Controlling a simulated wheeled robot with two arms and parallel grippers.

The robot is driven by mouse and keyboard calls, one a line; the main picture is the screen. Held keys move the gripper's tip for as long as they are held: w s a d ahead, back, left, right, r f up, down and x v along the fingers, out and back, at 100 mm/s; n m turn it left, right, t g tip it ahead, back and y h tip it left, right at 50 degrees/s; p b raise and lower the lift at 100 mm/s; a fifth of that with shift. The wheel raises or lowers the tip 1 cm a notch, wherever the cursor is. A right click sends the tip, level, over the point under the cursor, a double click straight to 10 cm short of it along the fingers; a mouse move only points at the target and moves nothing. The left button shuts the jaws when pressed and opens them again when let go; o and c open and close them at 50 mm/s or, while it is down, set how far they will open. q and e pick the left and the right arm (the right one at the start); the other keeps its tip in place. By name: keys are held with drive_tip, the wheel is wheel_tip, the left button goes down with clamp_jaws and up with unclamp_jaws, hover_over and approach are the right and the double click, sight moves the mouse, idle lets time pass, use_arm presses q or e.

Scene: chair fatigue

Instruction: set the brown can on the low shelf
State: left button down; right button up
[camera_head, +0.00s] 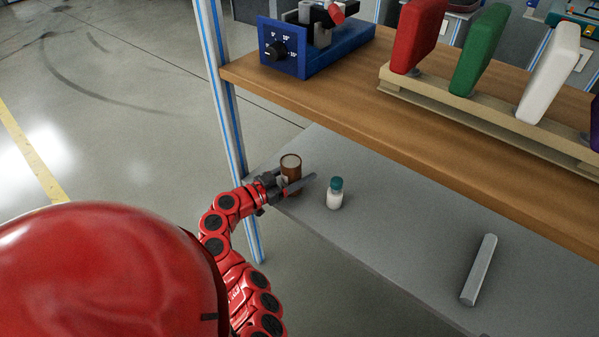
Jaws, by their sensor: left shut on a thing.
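The brown can (291,166) has a pale top and stands upright at the left end of the grey low shelf (386,231). My left gripper (297,184) reaches in from the left and is shut on the can, with its fingers around the can's body. The can's lower part is partly hidden behind the fingers. I cannot tell whether its base touches the shelf. My right gripper does not show.
A small white bottle with a teal cap (335,194) stands just right of the can. A grey bar (479,269) lies farther right. The wooden upper shelf (345,107) overhangs the back. A metal post (224,110) stands at the left.

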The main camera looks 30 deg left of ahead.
use_arm(q)
drive_tip(key=shift+f+b, duration=0.2)
drive_tip(key=shift+b, duration=0.15)
unclamp_jaws()
drive_tip(key=shift+r, duration=0.1)
drive_tip(key=shift+s+a+r+p, duration=0.1)
drive_tip(key=shift+r+p, duration=0.1)
drive_tip(key=shift+p, duration=0.25)
drive_tip(key=v, duration=1.1)
drive_tip(key=shift+s+a, duration=0.1)
drive_tip(key=shift+s, duration=0.25)
drive_tip(key=shift+f, duration=0.1)
